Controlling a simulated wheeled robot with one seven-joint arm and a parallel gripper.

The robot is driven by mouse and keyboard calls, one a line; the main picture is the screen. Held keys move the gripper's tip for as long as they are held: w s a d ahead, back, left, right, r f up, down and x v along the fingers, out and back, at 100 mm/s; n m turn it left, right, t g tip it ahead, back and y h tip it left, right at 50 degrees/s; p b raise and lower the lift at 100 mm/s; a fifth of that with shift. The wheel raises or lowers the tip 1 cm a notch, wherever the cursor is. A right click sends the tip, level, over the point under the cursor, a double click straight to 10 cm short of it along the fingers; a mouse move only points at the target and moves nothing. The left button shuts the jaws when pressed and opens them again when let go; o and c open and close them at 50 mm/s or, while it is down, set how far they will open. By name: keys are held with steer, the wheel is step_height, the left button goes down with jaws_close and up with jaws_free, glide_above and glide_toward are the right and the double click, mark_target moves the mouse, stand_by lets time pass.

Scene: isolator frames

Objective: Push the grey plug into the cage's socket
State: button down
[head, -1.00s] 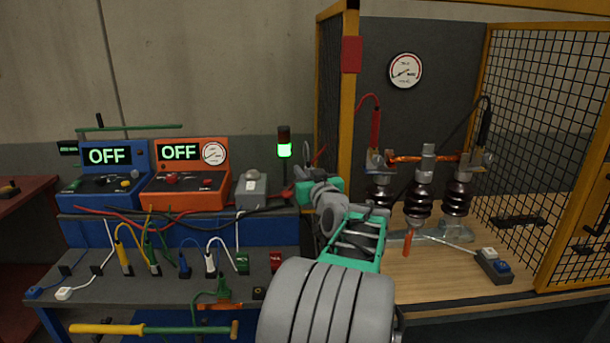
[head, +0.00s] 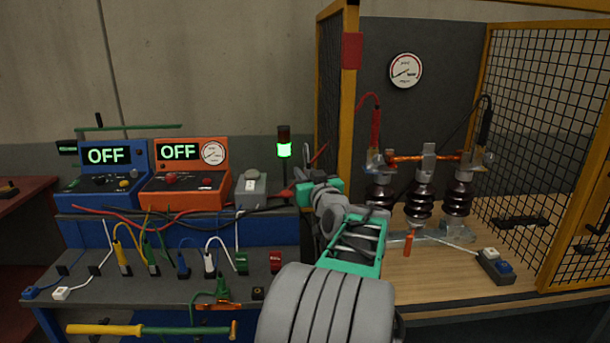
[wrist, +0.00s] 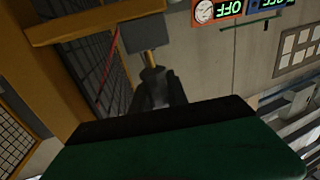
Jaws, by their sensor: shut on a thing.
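My gripper (wrist: 157,95) shows in the wrist view with its dark fingers shut around the grey plug (wrist: 152,75). A brass-coloured length runs from the plug to a dark grey box (wrist: 146,34) beside a yellow cage beam; this box looks like the cage's socket. I cannot tell how deep the plug sits or whether it only touches the box. In the head view my green and grey arm reaches to the cage's left yellow post (head: 347,110). My fingers, the plug and the box are hidden there.
The mesh cage (head: 545,140) holds several dark insulators (head: 420,205) on a wooden top. A bench (head: 120,290) with cables stands at left, below blue (head: 105,190) and orange (head: 185,190) boxes reading OFF. A lit green lamp (head: 284,149) stands near my arm.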

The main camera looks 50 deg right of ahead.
steer(key=shift+f+b, duration=0.95)
steer(key=shift+b, duration=0.3)
steer(key=c, duration=1.2)
jaws_free()
steer(key=b+v, duration=0.1)
steer(key=v, duration=0.6)
steer(key=shift+s+a+b, duration=0.25)
steer(key=shift+s+b, duration=0.1)
steer(key=shift+b, duration=0.05)
